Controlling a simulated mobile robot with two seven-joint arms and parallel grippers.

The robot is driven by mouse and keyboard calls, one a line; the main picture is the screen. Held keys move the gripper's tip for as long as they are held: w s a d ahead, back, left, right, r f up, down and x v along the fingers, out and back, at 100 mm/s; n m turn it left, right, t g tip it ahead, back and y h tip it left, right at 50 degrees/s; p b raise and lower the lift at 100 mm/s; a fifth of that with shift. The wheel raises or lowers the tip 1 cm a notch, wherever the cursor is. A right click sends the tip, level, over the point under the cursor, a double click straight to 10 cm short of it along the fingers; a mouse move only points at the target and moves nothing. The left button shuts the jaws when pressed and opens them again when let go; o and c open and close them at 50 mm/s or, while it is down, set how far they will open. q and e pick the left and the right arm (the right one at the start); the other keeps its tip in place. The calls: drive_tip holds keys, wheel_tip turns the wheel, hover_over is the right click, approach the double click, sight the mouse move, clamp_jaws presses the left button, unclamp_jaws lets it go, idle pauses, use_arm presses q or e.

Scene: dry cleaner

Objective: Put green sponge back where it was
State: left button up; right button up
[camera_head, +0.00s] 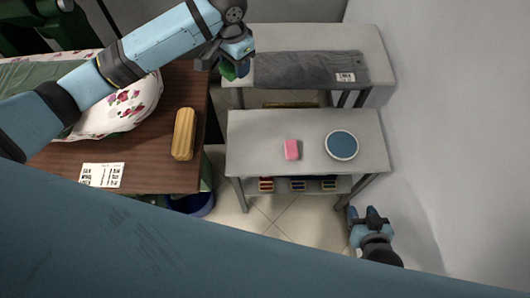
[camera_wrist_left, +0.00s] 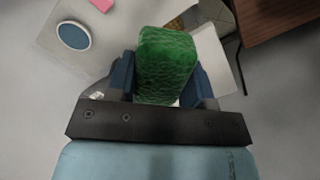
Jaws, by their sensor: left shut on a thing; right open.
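The green sponge (camera_wrist_left: 165,65) is held between the fingers of my left gripper (camera_wrist_left: 163,85). In the head view only a bit of the sponge (camera_head: 228,71) shows below my left gripper (camera_head: 236,62), near the left end of the rear grey table. My right gripper (camera_head: 368,216) is open and empty, low at the right of the head view, in front of the front grey table. A pink sponge (camera_head: 291,149) lies on the front grey table (camera_head: 255,165), left of a round blue dish with a white rim (camera_head: 342,145).
A folded grey cloth with a white label (camera_head: 310,69) lies on the rear grey table (camera_head: 290,36). A brown table (camera_head: 155,180) at the left bears a yellow ribbed object (camera_head: 184,133), a printed card (camera_head: 102,175) and floral fabric (camera_head: 130,108). A lower shelf holds several coloured items.

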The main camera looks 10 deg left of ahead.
use_arm(q)
drive_tip(key=s+d+f+m+b, duration=0.3)
drive_tip(key=d+f+m, duration=0.2)
drive_tip(key=f, duration=0.4)
drive_tip(key=m+b, duration=0.2)
drive_tip(key=m, duration=0.1)
hover_over(259, 153)
wheel_tip(259, 153, down, 5)
drive_tip(key=shift+m, duration=0.4)
wheel_tip(259, 153, down, 16)
drive_tip(key=shift+s+b, duration=0.15)
drive_tip(key=shift+b, duration=0.15)
drive_tip(key=shift+f, duration=2.15)
use_arm(e)
wheel_tip(259, 153, down, 6)
drive_tip(key=shift+f, duration=0.25)
use_arm(q)
drive_tip(key=shift+f, duration=0.1)
drive_tip(key=o, duration=0.8)
drive_tip(key=shift+o, duration=0.2)
use_arm(e)
drive_tip(key=shift+f, duration=0.1)
